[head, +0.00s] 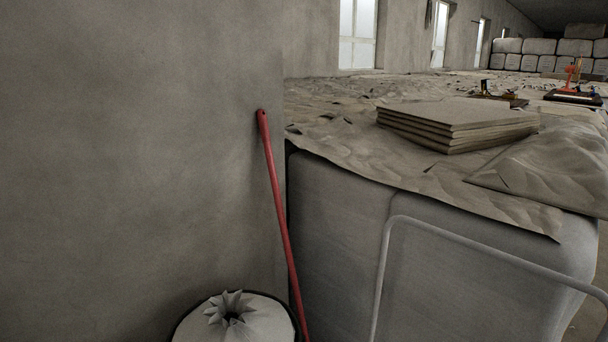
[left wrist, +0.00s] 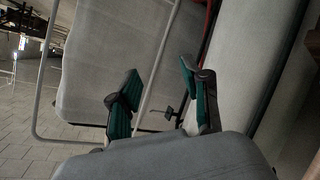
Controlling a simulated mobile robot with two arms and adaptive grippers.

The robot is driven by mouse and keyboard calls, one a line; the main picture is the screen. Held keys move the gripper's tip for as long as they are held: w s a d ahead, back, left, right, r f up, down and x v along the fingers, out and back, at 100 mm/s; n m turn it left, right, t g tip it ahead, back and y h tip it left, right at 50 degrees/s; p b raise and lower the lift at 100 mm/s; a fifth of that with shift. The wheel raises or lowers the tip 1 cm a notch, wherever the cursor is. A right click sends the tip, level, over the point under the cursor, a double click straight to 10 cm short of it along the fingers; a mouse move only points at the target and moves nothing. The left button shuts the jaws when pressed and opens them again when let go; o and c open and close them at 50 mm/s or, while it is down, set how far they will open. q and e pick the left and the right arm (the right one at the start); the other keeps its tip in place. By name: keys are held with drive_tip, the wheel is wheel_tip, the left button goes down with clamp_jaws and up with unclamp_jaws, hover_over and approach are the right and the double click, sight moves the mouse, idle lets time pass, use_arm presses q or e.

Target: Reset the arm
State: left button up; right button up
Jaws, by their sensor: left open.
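My left gripper (left wrist: 158,74) shows in the left wrist view, with dark fingers and green pads. The fingers are spread apart, and nothing is between them. Behind them are a pale block side and a grey rail; the gripper's distance from these is unclear. Neither gripper shows in the head view, and my right gripper is in neither view. No cloth being folded can be made out.
A grey wall (head: 130,130) fills the head view's left. A red pole (head: 275,205) leans there beside a white-topped bin (head: 255,322). A large pale block (head: 335,230) under brown sheeting carries stacked boards (head: 455,115). A grey rail (head: 380,265) stands in front.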

use_arm(q)
drive_tip(key=s+a+f+m+g+y, duration=0.1)
drive_tip(key=s+a+f+g, duration=0.15)
drive_tip(key=a+f, duration=0.2)
drive_tip(key=s+a+f+m+g+y, duration=0.1)
drive_tip(key=s+a+f, duration=0.2)
drive_tip(key=f, duration=0.3)
drive_tip(key=s+a+f+g+y, duration=0.1)
drive_tip(key=s+a+f, duration=0.1)
drive_tip(key=a+f, duration=0.25)
drive_tip(key=s+a+f+m+g+y, duration=0.1)
drive_tip(key=s+a+f+g+y, duration=0.2)
drive_tip(key=s, duration=1)
drive_tip(key=a+f+g, duration=0.2)
drive_tip(key=a+f, duration=0.3)
drive_tip(key=a, duration=0.2)
drive_tip(key=shift+s+m+g, duration=0.25)
drive_tip(key=shift+m+g, duration=0.1)
drive_tip(key=shift+m, duration=0.05)
drive_tip(key=shift+d, duration=0.1)
